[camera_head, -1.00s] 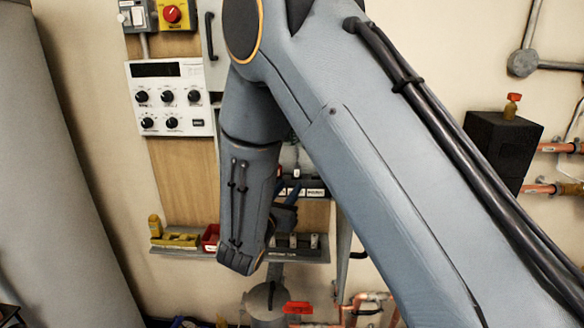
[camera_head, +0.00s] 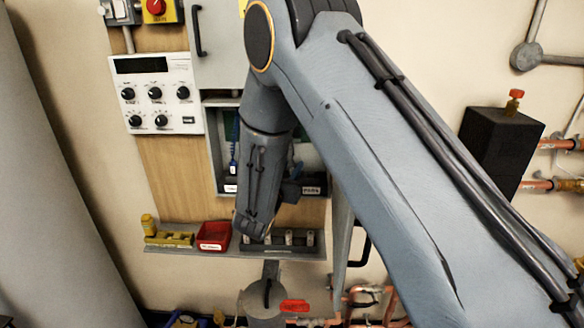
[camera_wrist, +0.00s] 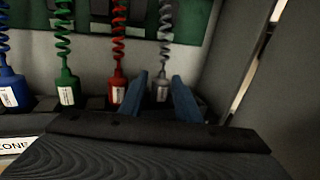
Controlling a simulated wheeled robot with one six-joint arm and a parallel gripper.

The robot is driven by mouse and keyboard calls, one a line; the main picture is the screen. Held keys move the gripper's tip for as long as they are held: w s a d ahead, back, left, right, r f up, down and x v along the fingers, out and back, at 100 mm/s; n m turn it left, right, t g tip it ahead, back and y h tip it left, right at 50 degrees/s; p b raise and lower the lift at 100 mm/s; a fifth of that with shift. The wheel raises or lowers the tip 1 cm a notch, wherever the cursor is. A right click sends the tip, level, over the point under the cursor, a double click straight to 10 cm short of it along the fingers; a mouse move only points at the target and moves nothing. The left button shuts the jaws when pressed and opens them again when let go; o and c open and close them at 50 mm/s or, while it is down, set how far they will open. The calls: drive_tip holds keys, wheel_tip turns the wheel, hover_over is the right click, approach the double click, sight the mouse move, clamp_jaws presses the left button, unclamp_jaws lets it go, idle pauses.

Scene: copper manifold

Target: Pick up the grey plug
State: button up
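The grey plug (camera_wrist: 162,90), with a white label and a grey coiled cord above it, stands upright in the wrist view. My gripper (camera_wrist: 158,80) is open, its two blue fingers apart, with the plug showing in the gap between the fingertips. I cannot tell whether either finger touches it. In the head view my gripper (camera_head: 292,189) is in front of the open cabinet, partly behind my own arm, and the grey plug is hidden there.
A red plug (camera_wrist: 117,88), green plug (camera_wrist: 68,90) and blue plug (camera_wrist: 12,92) stand in a row left of the grey plug. A grey wall (camera_wrist: 240,60) rises close on the right. Below the cabinet, a shelf holds a red bin (camera_head: 214,236).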

drive_tip(key=shift+w+d, duration=0.2)
drive_tip(key=shift+w, duration=0.25)
clamp_jaws()
drive_tip(key=shift+r, duration=0.1)
drive_tip(key=shift+r+b, duration=0.5)
drive_tip(key=shift+r, duration=0.25)
drive_tip(key=shift+r+b, duration=0.5)
drive_tip(key=shift+r, duration=0.4)
drive_tip(key=b+v, duration=0.5)
drive_tip(key=v, duration=1.3)
drive_tip(key=shift+f, duration=0.1)
